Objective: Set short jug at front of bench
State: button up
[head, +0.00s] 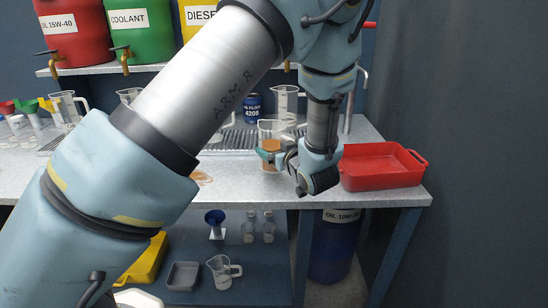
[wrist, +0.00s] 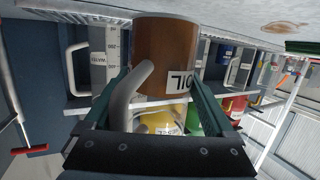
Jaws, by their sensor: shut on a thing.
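A clear jug (head: 270,132) with brown liquid in its lower part is over the bench, toward the right of its middle. My gripper (head: 268,155) is shut on this jug, coming in from the right. In the wrist view the jug (wrist: 165,48) fills the space between my gripper's fingers (wrist: 158,100), with its pale handle toward the camera and a label reading OIL. I cannot tell whether its base touches the bench (head: 330,199) or is slightly above it. The wrist picture appears upside down.
A red tray (head: 385,177) stands right of my gripper. A taller clear jug (head: 285,103) and a blue oil filter can (head: 252,107) stand behind. A brown puddle (head: 202,178) lies left on the bench. Another jug (head: 222,272) is on the lower shelf.

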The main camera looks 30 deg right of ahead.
jog(key=shift+f, duration=1.45)
jog(key=shift+f, duration=0.1)
jog(key=o, duration=1.5)
jog(key=shift+s, duration=0.15)
jog(key=b+v, duration=0.2)
jog(key=v, duration=0.9)
jog(key=shift+s+r, duration=0.2)
jog(key=shift+s, duration=0.15)
